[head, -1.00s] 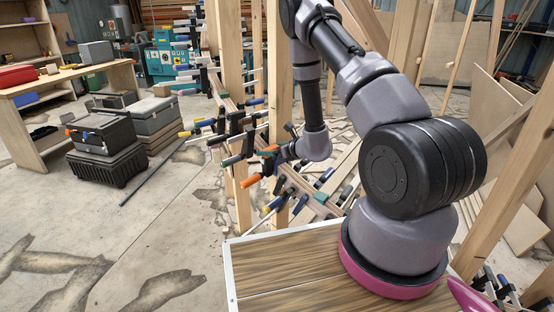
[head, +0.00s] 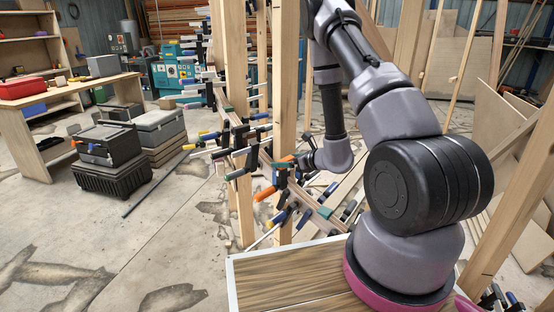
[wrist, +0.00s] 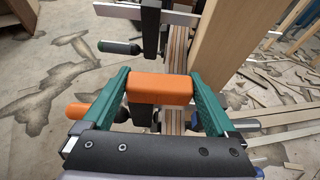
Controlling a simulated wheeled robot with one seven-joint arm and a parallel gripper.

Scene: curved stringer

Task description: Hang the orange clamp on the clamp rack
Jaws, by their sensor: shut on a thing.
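The orange clamp shows in the wrist view as an orange block (wrist: 162,88) between the green fingers of my gripper (wrist: 160,92), which is shut on it. An orange handle (wrist: 80,111) sticks out left of the fingers. In the head view my gripper (head: 290,164) is low beside the curved laminated stringer, and an orange handle (head: 265,193) shows just below it. The stringer (wrist: 178,50) runs right behind the orange block; I cannot tell whether the clamp touches it. A stack of clamps at the back (head: 207,75) may be the clamp rack; this is unclear.
Other clamps with dark, blue and green handles crowd the stringer (head: 320,208). Wooden posts (head: 286,100) stand close to my arm. Toolboxes (head: 112,160) and a workbench (head: 60,90) are at the left.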

